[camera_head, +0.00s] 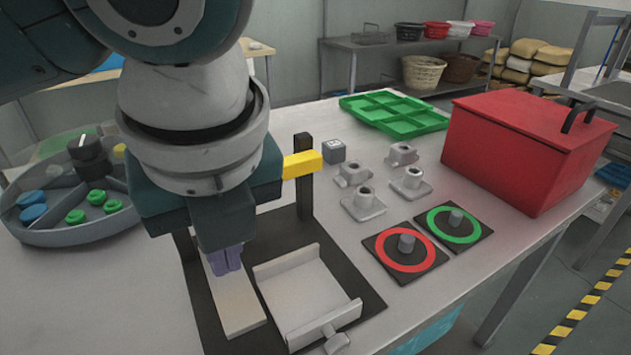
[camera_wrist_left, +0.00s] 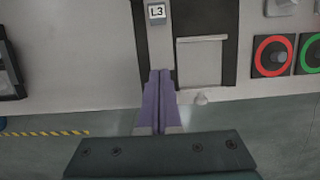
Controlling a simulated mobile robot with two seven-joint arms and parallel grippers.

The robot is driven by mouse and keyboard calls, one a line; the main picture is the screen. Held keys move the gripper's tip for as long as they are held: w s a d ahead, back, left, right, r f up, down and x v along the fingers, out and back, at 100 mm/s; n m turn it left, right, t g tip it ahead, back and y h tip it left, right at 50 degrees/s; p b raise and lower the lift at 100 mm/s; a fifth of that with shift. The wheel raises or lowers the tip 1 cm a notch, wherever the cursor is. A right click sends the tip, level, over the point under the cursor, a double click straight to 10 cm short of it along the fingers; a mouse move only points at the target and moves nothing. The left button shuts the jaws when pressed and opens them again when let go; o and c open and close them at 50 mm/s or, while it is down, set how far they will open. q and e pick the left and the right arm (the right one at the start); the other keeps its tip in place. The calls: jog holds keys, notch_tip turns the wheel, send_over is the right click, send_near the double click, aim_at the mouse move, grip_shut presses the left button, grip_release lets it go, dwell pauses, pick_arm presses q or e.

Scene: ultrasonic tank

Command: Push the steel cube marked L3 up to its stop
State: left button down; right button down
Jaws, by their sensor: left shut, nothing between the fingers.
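The steel cube marked L3 (camera_wrist_left: 157,12) shows at the top edge of the left wrist view, at the far part of a pale strip (camera_wrist_left: 158,48) on a dark base. My left gripper (camera_wrist_left: 159,112) is shut and empty, pointing along the strip with its purple fingertips apart from the cube. In the head view my left gripper (camera_head: 225,260) is low over the pale strip (camera_head: 236,300), and my arm hides the strip's far part and the L3 cube. I cannot make out the stop. My right gripper is not in view.
A pale tray (camera_head: 305,285) with a knob lies right of the strip. A dark post and yellow bar (camera_head: 302,163) stand behind it. A grey cube (camera_head: 333,152), metal fittings (camera_head: 364,203), ringed pads (camera_head: 405,250) and a red box (camera_head: 520,150) are further right. A round sorting tray (camera_head: 75,238) is left.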

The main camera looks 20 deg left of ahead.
aim_at(228, 281)
pick_arm(q)
jog(key=b+x, duration=0.2)
jog(key=x, duration=0.6)
jog(key=shift+w+a+f, duration=0.1)
jog(key=shift+f, duration=0.3)
jog(key=w+a, duration=0.2)
jog(key=shift+w+a+f, duration=0.1)
jog(key=shift+a+f, duration=0.05)
jog(key=shift+a, duration=0.1)
jog(key=shift+w+a, duration=0.3)
jog(key=shift+a, duration=0.05)
jog(key=shift+w+a+p, duration=0.45)
jog(key=shift+w+a, duration=0.4)
jog(key=shift+a, duration=0.2)
